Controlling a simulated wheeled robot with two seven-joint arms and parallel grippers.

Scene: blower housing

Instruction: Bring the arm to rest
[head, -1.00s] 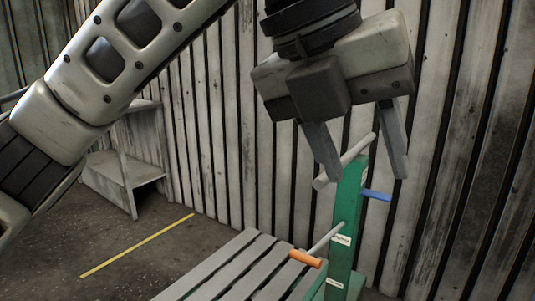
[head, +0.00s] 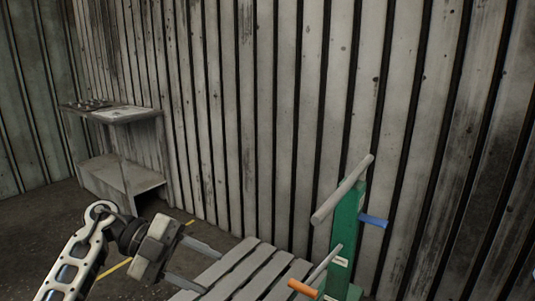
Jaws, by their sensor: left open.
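My left arm comes in at the lower left of the head view. Its gripper (head: 192,265) is open, with two grey fingers apart and nothing between them. The fingers point right, over or in front of the left end of the slatted grey bench (head: 245,272); I cannot tell whether they touch it. My right gripper is not in the view.
A green post (head: 345,235) stands right of the bench, with a grey bar (head: 342,190), a blue handle (head: 373,221) and an orange handle (head: 303,288). A grey shelf unit (head: 122,178) stands at the left wall. A yellow line (head: 115,269) marks the floor.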

